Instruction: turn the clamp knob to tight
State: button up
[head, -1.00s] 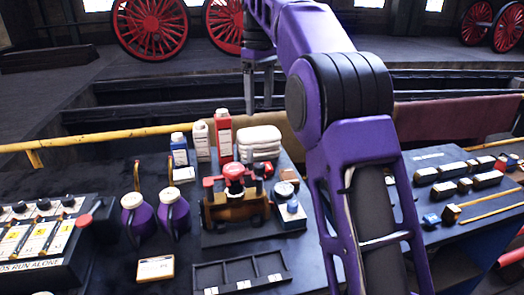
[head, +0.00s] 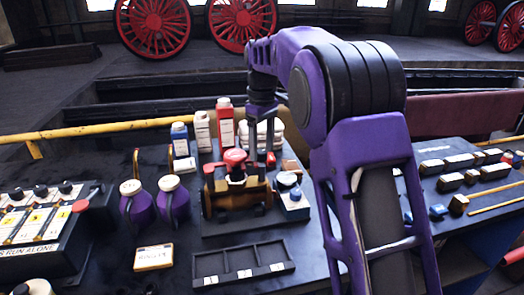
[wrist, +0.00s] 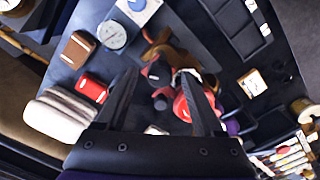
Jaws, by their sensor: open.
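A brass and dark fixture (head: 236,196) stands on the dark bench plate, with a round red knob (head: 235,156) on top and other red parts at its sides. I cannot tell for sure which red part is the clamp knob. My gripper (head: 262,148) points down, just right of and above the red knob, apparently apart from it. In the wrist view my gripper (wrist: 158,76) is open, with nothing held between its fingers. A red rounded part (wrist: 184,108) shows beside and partly behind the right finger; the fixture (wrist: 165,52) lies beyond the fingertips.
Bottles (head: 226,125) and a stack of white cloths (wrist: 58,112) stand close behind the fixture. A gauge (wrist: 112,35) and a blue-and-white block (head: 294,198) sit beside it. A compartment tray (head: 243,262) lies in front, with purple jugs (head: 137,205) to the left.

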jog(key=shift+f, duration=0.35)
grip_shut()
